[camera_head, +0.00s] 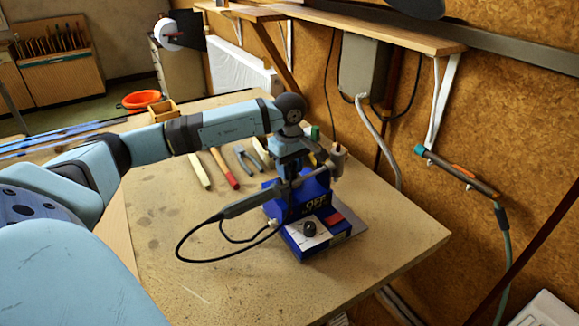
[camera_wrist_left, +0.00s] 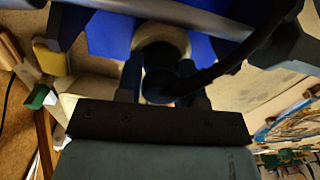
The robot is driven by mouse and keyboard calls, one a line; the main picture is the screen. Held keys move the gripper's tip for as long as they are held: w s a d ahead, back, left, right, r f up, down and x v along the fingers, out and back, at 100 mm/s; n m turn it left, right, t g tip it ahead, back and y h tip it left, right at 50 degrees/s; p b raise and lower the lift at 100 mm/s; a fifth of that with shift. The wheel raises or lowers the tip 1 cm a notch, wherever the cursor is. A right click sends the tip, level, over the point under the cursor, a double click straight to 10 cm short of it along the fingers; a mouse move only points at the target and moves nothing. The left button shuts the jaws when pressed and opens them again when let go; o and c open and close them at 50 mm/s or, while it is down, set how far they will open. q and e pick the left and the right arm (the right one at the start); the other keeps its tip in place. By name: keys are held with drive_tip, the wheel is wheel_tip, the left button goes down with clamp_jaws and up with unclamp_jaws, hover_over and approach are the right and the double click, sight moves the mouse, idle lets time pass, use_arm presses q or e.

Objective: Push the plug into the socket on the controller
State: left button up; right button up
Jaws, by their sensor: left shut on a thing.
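The controller (camera_head: 322,236) is a blue box with a black knob, a red switch and lettering that looks like "OFF". It stands near the table's right side. My left gripper (camera_head: 288,180) is at its back part, pointing down. In the left wrist view, the gripper (camera_wrist_left: 166,95) is shut on a dark round plug (camera_wrist_left: 160,75) with a black cable running to the upper right. A pale ring (camera_wrist_left: 165,38) on blue shows right beyond the plug. I cannot tell whether this is the socket or how far in the plug sits. My right gripper is not in view.
Hand tools, including a red-handled one (camera_head: 226,172), lie behind on the table (camera_head: 200,290). The table's front left is clear.

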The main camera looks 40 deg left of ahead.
use_arm(q)
drive_tip(key=shift+f, duration=0.2)
drive_tip(key=o, duration=1)
drive_tip(key=shift+r, duration=0.1)
wheel_tip(320, 180, up, 14)
